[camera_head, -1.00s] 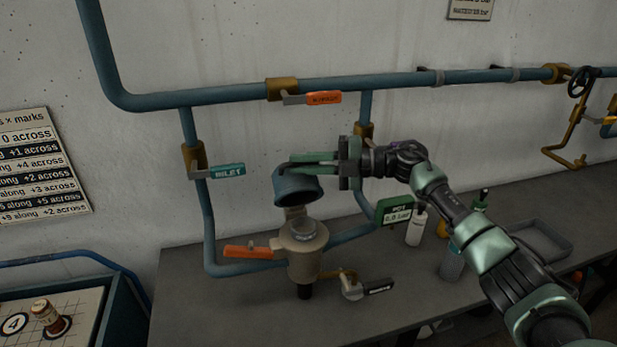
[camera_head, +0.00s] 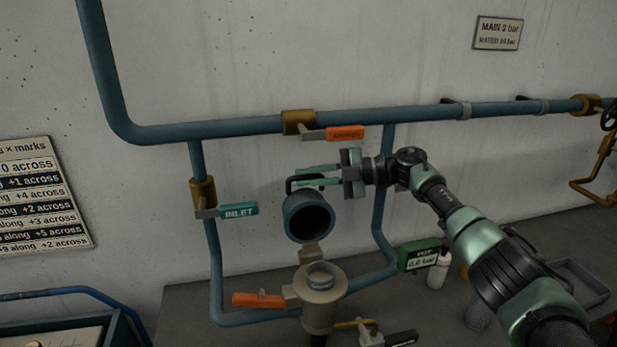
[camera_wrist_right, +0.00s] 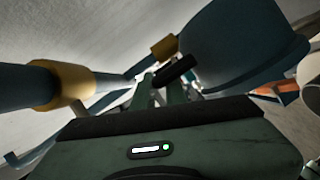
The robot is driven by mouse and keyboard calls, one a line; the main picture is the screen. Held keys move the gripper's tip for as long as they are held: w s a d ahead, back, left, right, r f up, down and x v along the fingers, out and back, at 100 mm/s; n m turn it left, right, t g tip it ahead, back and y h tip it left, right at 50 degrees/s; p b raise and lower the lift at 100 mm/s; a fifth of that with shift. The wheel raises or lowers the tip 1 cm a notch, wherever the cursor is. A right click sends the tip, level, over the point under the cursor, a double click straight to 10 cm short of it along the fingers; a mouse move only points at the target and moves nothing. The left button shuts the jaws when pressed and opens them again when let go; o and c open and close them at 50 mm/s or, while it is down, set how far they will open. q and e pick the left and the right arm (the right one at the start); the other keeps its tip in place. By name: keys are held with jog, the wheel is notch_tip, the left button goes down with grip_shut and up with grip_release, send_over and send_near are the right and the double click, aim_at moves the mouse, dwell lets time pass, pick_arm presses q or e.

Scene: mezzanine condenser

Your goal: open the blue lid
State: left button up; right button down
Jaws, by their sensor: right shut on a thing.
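The blue lid (camera_head: 295,228) stands raised on its hinge above the beige pot (camera_head: 319,312), its dark hollow underside facing me. The pot's round mouth is uncovered. My right gripper (camera_head: 308,181) is shut on the lid's dark bar handle (camera_head: 290,184) at the top of the lid. In the right wrist view, the lid (camera_wrist_right: 240,45) fills the upper right, and the dark handle (camera_wrist_right: 176,70) lies at the fingers (camera_wrist_right: 158,92). My left gripper is not in view.
Blue pipes run around the pot. An orange lever (camera_head: 258,300) sticks out at its left, and a teal INLET lever (camera_head: 238,210) is higher up. A green gauge box (camera_head: 418,255), a white bottle (camera_head: 438,272) and a grey tray (camera_head: 572,283) are to the right.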

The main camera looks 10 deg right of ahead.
dwell(0.3)
jog(key=c, duration=1.5)
grip_release()
jog(key=shift+o, duration=0.2)
jog(key=shift+s+d+b, duration=0.15)
jog(key=shift+d+b, duration=0.15)
jog(key=shift+d, duration=0.2)
jog(key=b+v, duration=0.2)
jog(key=v, duration=0.3)
jog(key=shift+s+d, duration=0.1)
jog(key=shift+d, duration=0.2)
jog(key=shift+s+d+r, duration=0.2)
jog(key=shift+d+r, duration=0.05)
jog(key=shift+d, duration=0.25)
